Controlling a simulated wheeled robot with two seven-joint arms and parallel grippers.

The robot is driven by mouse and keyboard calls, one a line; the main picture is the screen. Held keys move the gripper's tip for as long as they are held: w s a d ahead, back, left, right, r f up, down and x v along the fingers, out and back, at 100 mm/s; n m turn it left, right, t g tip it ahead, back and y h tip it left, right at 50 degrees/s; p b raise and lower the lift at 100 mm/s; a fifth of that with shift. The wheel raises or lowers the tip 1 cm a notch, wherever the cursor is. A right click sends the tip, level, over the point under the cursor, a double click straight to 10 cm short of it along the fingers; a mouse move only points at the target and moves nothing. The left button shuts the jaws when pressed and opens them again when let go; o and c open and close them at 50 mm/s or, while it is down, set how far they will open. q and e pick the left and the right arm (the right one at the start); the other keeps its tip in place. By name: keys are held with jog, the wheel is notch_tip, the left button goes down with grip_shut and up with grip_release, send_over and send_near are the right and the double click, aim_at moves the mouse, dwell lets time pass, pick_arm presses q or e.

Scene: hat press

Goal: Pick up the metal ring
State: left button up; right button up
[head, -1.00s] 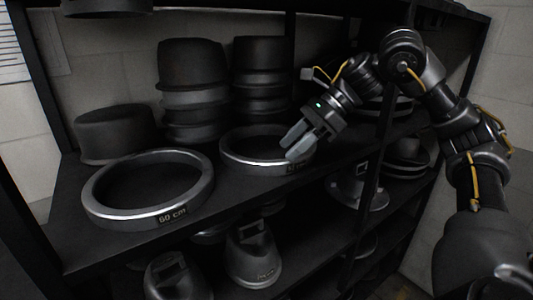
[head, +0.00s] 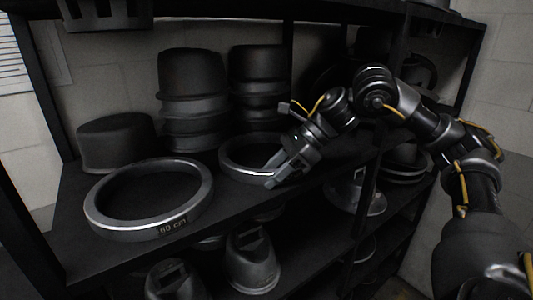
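Two metal rings lie flat on the dark shelf. The larger-looking ring (head: 98,225), at the left, is marked "60 cm". The second ring (head: 236,174) lies to its right, further back, and my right gripper (head: 271,174) hides its right part. The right gripper reaches in from the right with its two fingers apart, at the front right of this ring's rim. One finger appears over the inside of the ring and the other in front of the rim; contact cannot be told. My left gripper is not in view.
Stacked dark hat forms (head: 192,95) and (head: 258,85) stand behind the rings. A low round form (head: 116,142) stands at the left. A shelf post (head: 374,185) rises close to the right arm. Metal forms (head: 252,262) stand on the shelf below.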

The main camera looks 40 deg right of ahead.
grip_shut()
jog(key=shift+w+r, duration=0.1)
jog(key=shift+r, duration=0.05)
jog(key=shift+r+b, duration=0.6)
jog(key=shift+b, duration=0.05)
jog(key=r, duration=0.1)
jog(key=s+r+b, duration=0.1)
jog(key=r, duration=0.1)
jog(key=shift+s+d+r, duration=0.1)
jog(key=shift+d, duration=0.05)
jog(key=s+d+r+p, duration=0.3)
jog(key=s+r+p, duration=0.2)
jog(key=s+r, duration=0.3)
jog(key=s, duration=0.4)
jog(key=shift+s+d+p, duration=0.15)
jog(key=shift+s+p, duration=0.05)
jog(key=shift+p, duration=0.15)
